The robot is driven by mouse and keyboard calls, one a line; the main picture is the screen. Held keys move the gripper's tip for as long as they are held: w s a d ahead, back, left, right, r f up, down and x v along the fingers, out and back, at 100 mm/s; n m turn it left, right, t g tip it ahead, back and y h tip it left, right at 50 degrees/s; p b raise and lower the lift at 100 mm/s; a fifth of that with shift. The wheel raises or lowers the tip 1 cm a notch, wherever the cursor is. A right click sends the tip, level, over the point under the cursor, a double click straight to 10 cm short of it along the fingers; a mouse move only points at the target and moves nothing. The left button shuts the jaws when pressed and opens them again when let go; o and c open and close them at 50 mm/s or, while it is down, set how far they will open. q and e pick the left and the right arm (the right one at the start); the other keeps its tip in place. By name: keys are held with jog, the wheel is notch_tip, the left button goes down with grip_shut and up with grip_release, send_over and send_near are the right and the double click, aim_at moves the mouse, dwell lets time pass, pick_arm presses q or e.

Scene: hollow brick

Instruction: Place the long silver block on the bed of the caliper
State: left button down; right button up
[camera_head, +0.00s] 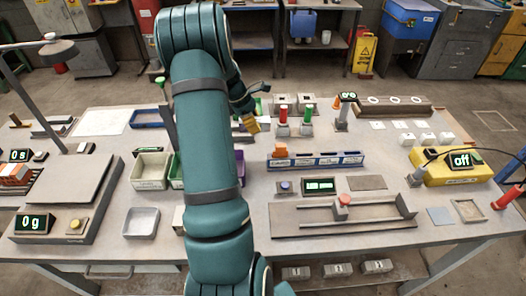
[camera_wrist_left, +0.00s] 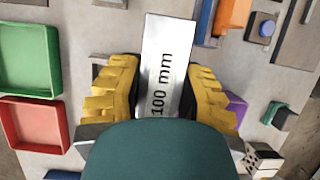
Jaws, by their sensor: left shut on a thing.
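The long silver block (camera_wrist_left: 167,60), marked "100 mm", is between the yellow pads of my left gripper (camera_wrist_left: 160,90) in the left wrist view. The gripper is shut on it and the block sticks out past the fingers. In the head view my left gripper (camera_head: 248,122) is mostly behind my own arm, over the rear middle of the table; I cannot make out the block there. The caliper (camera_head: 375,222) is a long grey bed with a red-topped slider (camera_head: 344,201) at the front right of the table, apart from the gripper. My right gripper is not in view.
A display box (camera_head: 319,186) and a blue rack (camera_head: 315,162) stand behind the caliper. A yellow device (camera_head: 452,167) is to its right. Red and green handled tools (camera_head: 283,118) stand near the gripper. Small bins (camera_head: 151,171) and a scale (camera_head: 67,181) are left of my arm.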

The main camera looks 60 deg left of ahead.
aim_at(258, 150)
pick_arm(q)
notch_tip(258, 150, down, 10)
jog(key=shift+r+b, duration=0.1)
jog(key=shift+b, duration=0.9)
jog(key=c, duration=1)
grip_release()
jog(key=shift+o, duration=0.2)
